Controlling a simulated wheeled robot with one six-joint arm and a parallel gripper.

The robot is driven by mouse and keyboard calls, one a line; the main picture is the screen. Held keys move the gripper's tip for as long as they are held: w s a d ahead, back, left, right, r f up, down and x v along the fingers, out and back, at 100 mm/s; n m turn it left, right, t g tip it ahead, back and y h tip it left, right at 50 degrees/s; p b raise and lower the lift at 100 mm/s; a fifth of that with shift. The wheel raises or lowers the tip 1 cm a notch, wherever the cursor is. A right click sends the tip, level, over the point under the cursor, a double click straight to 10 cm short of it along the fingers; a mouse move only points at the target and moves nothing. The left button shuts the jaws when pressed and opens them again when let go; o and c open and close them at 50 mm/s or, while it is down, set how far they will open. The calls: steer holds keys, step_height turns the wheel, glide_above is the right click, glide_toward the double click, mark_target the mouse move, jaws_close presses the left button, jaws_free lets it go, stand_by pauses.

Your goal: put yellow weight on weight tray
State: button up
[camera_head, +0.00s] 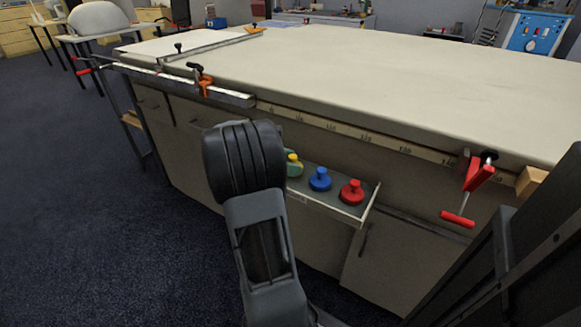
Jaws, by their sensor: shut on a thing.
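The weight tray (360,216) is a narrow shelf on the front of the long table. A red weight (352,193) stands near its right end, with a blue weight (320,180) to the left. Further left, a green weight (296,170) is partly hidden by my arm. A small yellow piece (292,157) shows at its top; I cannot tell whether this is the yellow weight or a knob. My dark arm covers the tray's left part. My gripper's fingers are hidden behind the arm, so what they hold does not show.
The long table's cloth top (370,75) is mostly bare. A red clamp (471,186) hangs at the front edge on the right. An orange clamp (205,85) and a metal bar (185,82) sit along the left edge. Dark carpet (70,200) is clear at left.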

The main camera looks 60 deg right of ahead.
steer(key=shift+f, duration=0.25)
steer(key=o, duration=1.2)
steer(key=shift+a+r, duration=0.1)
steer(key=shift+r, duration=0.1)
steer(key=p+v, duration=0.4)
steer(key=v, duration=0.8)
steer(key=shift+p, duration=0.35)
steer(key=s+a+f+m+t+y, duration=0.1)
steer(key=a+m+t+y, duration=0.3)
steer(key=a, duration=1.1)
steer(key=s+a+f+m+t+y, duration=0.1)
steer(key=s+a+m+t+y, duration=0.2)
steer(key=a, duration=1.2)
steer(key=m+t+y, duration=0.2)
steer(key=t, duration=0.3)
steer(key=shift+s+f+t, duration=0.3)
